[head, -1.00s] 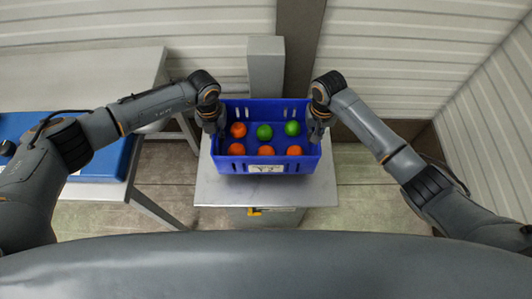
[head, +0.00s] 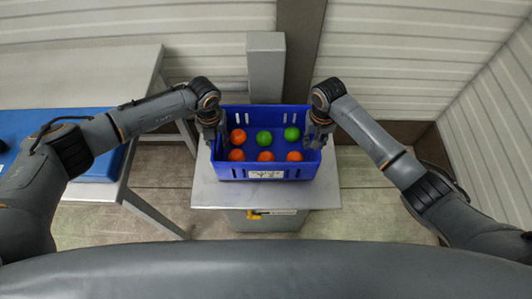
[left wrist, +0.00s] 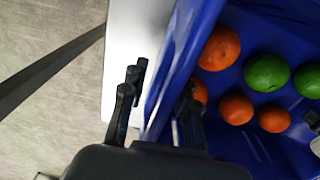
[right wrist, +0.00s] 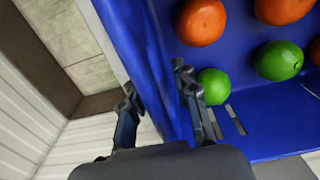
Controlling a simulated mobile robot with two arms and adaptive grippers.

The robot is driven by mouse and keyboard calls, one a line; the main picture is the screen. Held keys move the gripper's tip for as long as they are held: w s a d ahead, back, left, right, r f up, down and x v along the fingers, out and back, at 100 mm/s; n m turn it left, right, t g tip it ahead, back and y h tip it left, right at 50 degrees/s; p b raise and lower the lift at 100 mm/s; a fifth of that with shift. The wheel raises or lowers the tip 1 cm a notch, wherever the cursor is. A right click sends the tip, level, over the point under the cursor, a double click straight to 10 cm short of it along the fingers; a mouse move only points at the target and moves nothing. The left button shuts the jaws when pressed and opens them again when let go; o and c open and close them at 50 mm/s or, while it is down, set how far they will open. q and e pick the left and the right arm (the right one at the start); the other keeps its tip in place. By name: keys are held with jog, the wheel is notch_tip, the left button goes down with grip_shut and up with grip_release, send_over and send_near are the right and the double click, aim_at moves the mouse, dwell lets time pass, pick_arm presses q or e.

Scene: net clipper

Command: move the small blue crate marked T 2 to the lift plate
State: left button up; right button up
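The small blue crate (head: 265,172) is over the lift plate (head: 325,195), upright. I cannot tell whether its base touches the plate. It holds several orange and green fruits. A pale label is on its near wall, too small to read. My left gripper (head: 211,135) is shut on the crate's left wall, one finger outside and one inside, as the left wrist view (left wrist: 160,85) shows. My right gripper (head: 319,133) is shut on the right wall the same way; it also shows in the right wrist view (right wrist: 160,90).
A grey table (head: 80,70) with a flat blue object (head: 98,168) stands at the left. A grey post (head: 266,68) rises behind the crate. Ribbed walls close off the back and right. A yellow part (head: 254,214) sits under the plate's front edge.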

pick_arm(q)
jog(key=shift+r, duration=0.1)
notch_tip(320, 180, up, 12)
jog(key=shift+f, duration=0.2)
jog(key=shift+r, duration=0.1)
pick_arm(e)
jog(key=shift+r, duration=0.3)
notch_tip(320, 180, up, 11)
jog(key=shift+r, duration=0.2)
pick_arm(q)
jog(key=shift+s, duration=0.1)
pick_arm(e)
jog(key=shift+s+f, duration=0.1)
